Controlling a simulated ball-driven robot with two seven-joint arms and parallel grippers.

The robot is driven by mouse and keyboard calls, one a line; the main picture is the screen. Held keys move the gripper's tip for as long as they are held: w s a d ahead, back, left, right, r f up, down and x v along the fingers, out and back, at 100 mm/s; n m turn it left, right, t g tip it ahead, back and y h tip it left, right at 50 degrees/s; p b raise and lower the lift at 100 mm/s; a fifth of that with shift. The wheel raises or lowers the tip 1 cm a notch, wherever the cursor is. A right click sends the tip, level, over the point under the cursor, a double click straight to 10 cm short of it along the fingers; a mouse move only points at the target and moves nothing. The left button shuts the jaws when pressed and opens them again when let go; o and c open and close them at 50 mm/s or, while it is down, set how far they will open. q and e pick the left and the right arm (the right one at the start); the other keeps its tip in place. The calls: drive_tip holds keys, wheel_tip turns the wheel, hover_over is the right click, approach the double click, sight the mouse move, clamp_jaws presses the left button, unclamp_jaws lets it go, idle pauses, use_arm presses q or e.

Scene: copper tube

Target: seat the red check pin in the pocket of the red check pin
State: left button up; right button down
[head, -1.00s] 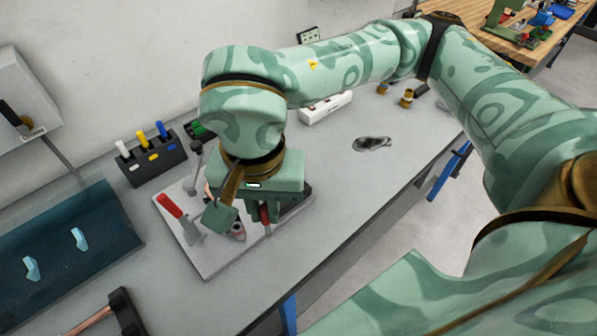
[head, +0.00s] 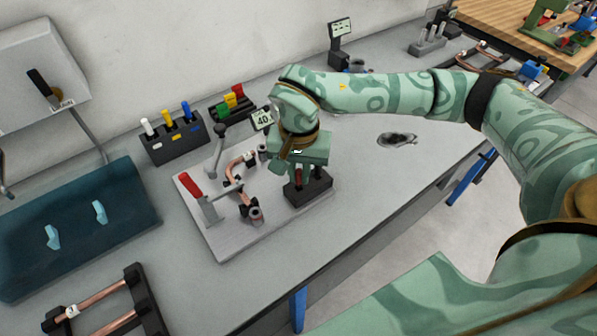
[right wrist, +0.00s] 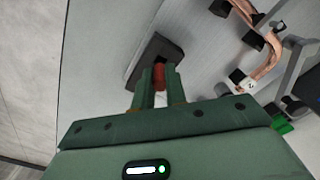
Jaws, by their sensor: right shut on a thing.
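My right gripper (head: 298,177) points down over a black block (head: 318,187) at the right end of the pale fixture plate. It is shut on the red check pin (head: 298,172), of which a small red part shows between the fingers. In the right wrist view the pin (right wrist: 159,76) sits between the fingertips (right wrist: 160,88), close to the black block (right wrist: 143,62), which has a dark opening in its top. Fingers and pin cover part of the block, so I cannot tell whether the pin's tip is inside the pocket. My left gripper is out of view.
The plate (head: 236,238) carries a bent copper tube (head: 236,168), clamps and a red-handled lever (head: 191,186). A rack with white, yellow and blue pins (head: 176,140) stands left. Behind are coloured pieces (head: 232,98). A dark mat (head: 75,250) lies left.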

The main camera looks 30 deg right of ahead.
drive_tip(key=shift+f, duration=0.2)
drive_tip(key=shift+f, duration=0.1)
drive_tip(key=shift+f, duration=0.15)
drive_tip(key=c, duration=1.4)
unclamp_jaws()
drive_tip(key=shift+c, duration=0.2)
wheel_tip(320, 180, up, 13)
drive_tip(key=p, duration=0.2)
drive_tip(key=shift+f, duration=0.2)
drive_tip(key=shift+f, duration=0.1)
